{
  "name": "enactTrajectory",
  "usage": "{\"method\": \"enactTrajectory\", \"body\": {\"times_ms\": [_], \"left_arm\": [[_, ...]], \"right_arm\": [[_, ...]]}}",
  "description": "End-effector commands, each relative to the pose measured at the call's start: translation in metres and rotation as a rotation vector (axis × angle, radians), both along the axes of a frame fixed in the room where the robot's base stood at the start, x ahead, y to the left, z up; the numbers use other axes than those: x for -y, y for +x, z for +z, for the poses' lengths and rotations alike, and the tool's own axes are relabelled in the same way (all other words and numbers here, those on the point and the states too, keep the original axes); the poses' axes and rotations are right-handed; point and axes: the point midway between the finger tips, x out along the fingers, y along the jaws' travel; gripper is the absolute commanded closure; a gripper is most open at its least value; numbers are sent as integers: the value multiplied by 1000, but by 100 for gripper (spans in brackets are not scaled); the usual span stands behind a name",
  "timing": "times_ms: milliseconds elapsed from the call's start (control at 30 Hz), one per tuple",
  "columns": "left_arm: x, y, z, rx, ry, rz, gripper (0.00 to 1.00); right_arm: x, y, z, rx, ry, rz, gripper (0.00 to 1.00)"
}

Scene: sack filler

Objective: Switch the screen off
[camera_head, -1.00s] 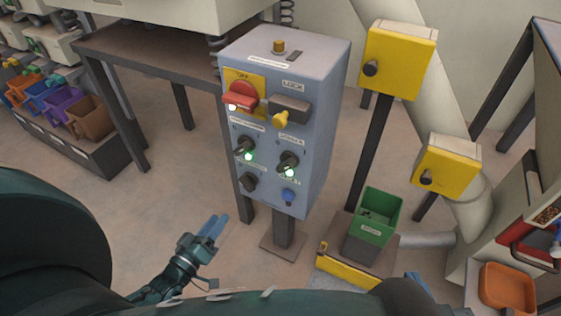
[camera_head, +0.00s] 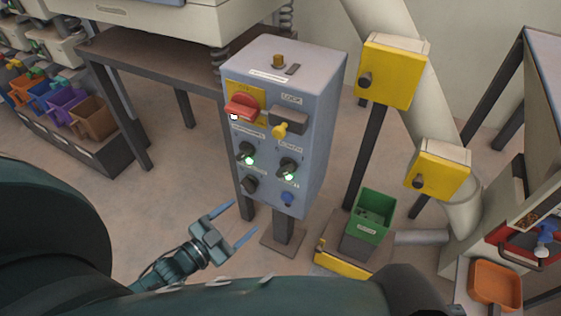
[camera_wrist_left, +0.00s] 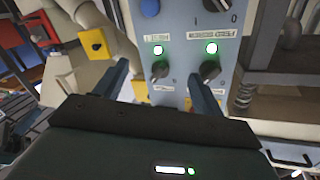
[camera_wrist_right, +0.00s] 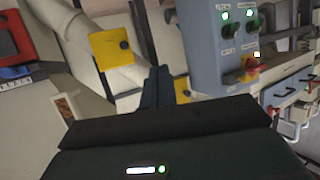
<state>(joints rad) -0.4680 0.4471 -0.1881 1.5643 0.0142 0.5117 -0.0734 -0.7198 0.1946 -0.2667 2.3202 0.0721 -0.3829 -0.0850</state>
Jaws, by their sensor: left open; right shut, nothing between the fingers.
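The blue-grey control box (camera_head: 310,140) stands on a post and carries a red rotary switch (camera_head: 242,106) on a yellow plate. Below it are two black knobs: the left knob (camera_head: 245,150) and the right knob (camera_head: 288,167), each beside a lit green lamp. I cannot read surely which label names the screen. The left wrist view shows both knobs upside down (camera_wrist_left: 160,69). My left gripper (camera_head: 246,217) is open and empty, low in front of the box, apart from the knobs. My right gripper (camera_wrist_right: 157,82) is shut and empty in its wrist view; it is hidden in the head view.
A lower black knob (camera_head: 250,185) and blue button (camera_head: 287,199) are below. Yellow boxes (camera_head: 395,72) (camera_head: 437,172) and a green bin (camera_head: 371,214) stand right.

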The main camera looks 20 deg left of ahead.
Motion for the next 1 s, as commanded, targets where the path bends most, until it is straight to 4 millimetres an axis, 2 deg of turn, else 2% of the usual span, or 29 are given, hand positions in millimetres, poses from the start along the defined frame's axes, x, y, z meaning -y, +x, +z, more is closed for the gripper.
{"method": "enactTrajectory", "body": {"times_ms": [33,200,300,400,500,667,1000], "left_arm": [[9,-1,29,66,232,-52,31],[21,0,70,310,1014,-196,31],[19,1,87,424,1371,-250,31],[17,3,98,501,1613,-283,31],[15,5,102,540,1740,-300,31],[18,16,100,553,1778,-303,31],[43,77,83,555,1773,-303,31]], "right_arm": [[1,0,20,-17,15,-10,100],[3,-1,36,-67,64,-39,100],[4,-2,41,-88,86,-53,100],[4,-3,43,-104,101,-61,100],[4,-3,43,-110,108,-66,100],[4,-3,41,-113,110,-67,100],[4,-3,41,-116,110,-66,100]]}}
